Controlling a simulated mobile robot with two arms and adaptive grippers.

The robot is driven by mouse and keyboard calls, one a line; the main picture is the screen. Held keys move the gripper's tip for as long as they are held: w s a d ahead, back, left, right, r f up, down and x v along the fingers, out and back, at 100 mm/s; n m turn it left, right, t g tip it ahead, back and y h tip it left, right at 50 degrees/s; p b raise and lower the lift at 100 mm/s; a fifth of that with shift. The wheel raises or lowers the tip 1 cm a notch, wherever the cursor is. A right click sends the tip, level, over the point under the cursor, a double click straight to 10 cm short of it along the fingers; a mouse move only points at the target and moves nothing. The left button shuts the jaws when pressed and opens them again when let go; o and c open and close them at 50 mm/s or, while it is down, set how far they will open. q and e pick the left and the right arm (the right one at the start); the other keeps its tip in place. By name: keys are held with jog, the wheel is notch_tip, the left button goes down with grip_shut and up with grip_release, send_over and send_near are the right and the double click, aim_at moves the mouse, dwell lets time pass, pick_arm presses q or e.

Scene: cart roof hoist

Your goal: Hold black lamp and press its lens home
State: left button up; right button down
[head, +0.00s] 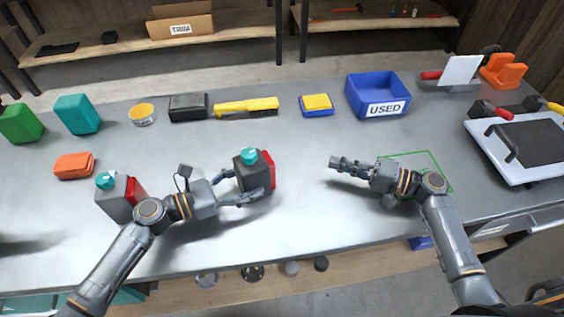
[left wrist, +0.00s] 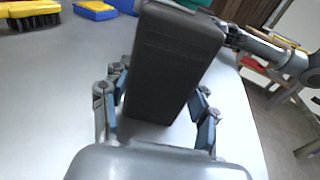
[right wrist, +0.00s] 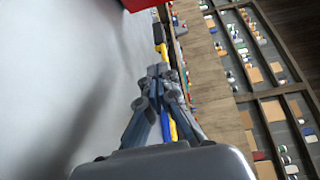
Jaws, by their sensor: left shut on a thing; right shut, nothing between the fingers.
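A black lamp (head: 246,180) with a teal knob on top and a red lens (head: 270,172) on its right side is in the head view. My left gripper (head: 254,184) is shut on the black lamp. In the left wrist view, the lamp's dark body (left wrist: 172,65) stands between the fingers (left wrist: 160,112); its lens is hidden there. My right gripper (head: 340,163) is shut and empty, to the right of the lens and apart from it. In the right wrist view, its closed fingers (right wrist: 160,80) show, with a red edge (right wrist: 138,5) at the top, probably the lens.
A second, greyer lamp (head: 116,208) with a red lens stands left, behind my left arm. A blue bin (head: 377,92) marked USED, a yellow brush (head: 246,107) and several boxes line the table's back. A green outline (head: 435,172) lies by my right wrist. The middle is clear.

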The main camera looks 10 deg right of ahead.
aim_at(274, 167)
jog(key=shift+s+a+r+g, duration=0.1)
jog(key=shift+s+a+g, duration=0.2)
jog(key=shift+s+a, duration=0.35)
jog(key=x, duration=0.9)
jog(key=shift+w+a+r, duration=0.1)
jog(key=shift+a+r, duration=0.1)
jog(key=shift+r, duration=0.05)
jog(key=a, duration=0.3)
jog(key=shift+s+a+f, duration=0.1)
jog(key=shift+s+a, duration=0.1)
jog(key=shift+s, duration=0.05)
jog(key=shift+s+a, duration=0.15)
jog(key=shift+a, duration=0.35)
jog(key=shift+s+a, duration=0.2)
jog(key=shift+a, duration=0.35)
jog(key=shift+s+a, duration=0.15)
jog(key=shift+a, duration=0.35)
